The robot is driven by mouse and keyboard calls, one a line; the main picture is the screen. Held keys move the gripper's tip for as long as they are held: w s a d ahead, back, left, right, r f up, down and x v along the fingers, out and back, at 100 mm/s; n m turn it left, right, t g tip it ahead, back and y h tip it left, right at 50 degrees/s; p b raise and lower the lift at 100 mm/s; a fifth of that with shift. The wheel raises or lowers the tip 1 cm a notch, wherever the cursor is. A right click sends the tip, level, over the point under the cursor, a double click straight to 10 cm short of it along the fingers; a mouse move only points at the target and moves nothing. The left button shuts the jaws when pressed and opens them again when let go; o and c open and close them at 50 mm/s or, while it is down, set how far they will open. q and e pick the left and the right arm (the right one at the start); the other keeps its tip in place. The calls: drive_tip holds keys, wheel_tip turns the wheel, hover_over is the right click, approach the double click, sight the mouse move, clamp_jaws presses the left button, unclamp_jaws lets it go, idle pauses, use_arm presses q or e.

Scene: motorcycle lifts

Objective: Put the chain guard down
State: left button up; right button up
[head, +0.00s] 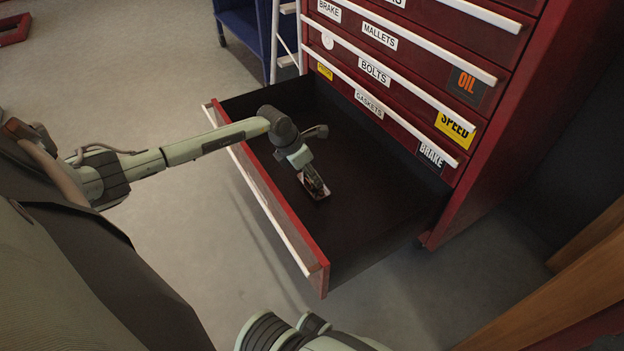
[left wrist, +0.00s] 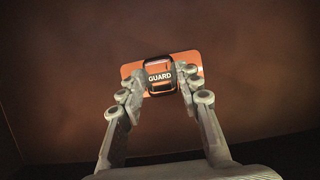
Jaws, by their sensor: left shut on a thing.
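I cannot tell whether the guard touches the drawer floor. My right gripper is not clearly seen.
The drawer is dark and otherwise empty, with free floor around the gripper. Its red front panel (head: 268,200) and side walls surround my arm. Shut labelled drawers (head: 400,60) of the red cabinet rise behind. A blue cart (head: 245,25) stands at the back left.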

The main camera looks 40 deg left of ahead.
use_arm(q)
drive_tip(key=shift+f, duration=0.6)
drive_tip(key=shift+f, duration=0.2)
drive_tip(key=o, duration=1.2)
drive_tip(key=shift+o, duration=0.2)
drive_tip(key=shift+r, duration=0.1)
